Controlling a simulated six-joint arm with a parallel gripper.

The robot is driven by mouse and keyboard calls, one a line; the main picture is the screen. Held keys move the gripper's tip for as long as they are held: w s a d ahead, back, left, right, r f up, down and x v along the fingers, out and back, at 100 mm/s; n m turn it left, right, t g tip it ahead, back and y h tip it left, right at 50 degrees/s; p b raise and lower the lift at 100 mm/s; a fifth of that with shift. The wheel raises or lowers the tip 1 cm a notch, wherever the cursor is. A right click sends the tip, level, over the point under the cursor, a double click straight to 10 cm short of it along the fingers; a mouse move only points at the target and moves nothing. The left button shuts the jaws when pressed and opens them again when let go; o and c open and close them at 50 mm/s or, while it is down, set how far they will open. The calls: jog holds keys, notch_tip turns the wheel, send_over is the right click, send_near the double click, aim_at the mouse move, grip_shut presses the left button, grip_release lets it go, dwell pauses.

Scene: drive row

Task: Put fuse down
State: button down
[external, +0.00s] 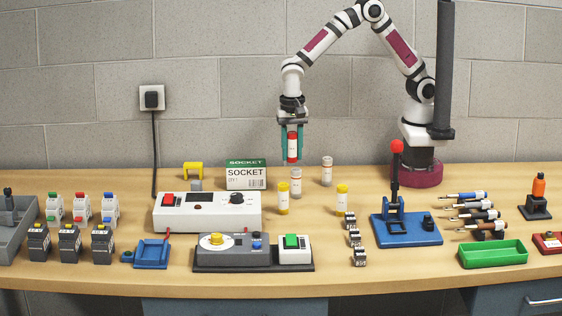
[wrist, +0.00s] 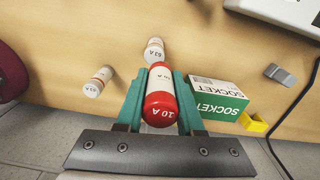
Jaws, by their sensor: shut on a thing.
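My gripper (external: 292,145) is shut on a red and white fuse (external: 292,148) and holds it upright in the air above the bench. In the wrist view the fuse (wrist: 160,96) shows "10 A" on its red end, between the two teal fingers. Below it stands a fuse with pale grey ends (external: 296,184), marked 63 A in the wrist view (wrist: 154,50). Another pale grey fuse (external: 327,172) stands to the right, also in the wrist view (wrist: 97,82). Yellow-ended fuses stand at the left (external: 283,198) and right (external: 342,200).
A green and white SOCKET box (external: 246,174) stands left of the held fuse. A white control box (external: 207,212) and a grey unit (external: 222,256) lie in front. A blue press (external: 406,228) stands to the right.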

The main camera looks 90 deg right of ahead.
jog(key=s+a, duration=0.3)
jog(key=a, duration=0.6)
jog(key=s+a, duration=0.3)
jog(key=a, duration=0.5)
jog(key=n, duration=0.1)
send_over(384, 255)
notch_tip(384, 255, down, 6)
jog(key=shift+w, duration=0.1)
jog(key=shift+f, duration=2.2)
jog(key=c, duration=0.5)
grip_release()
jog(key=shift+c, duration=0.2)
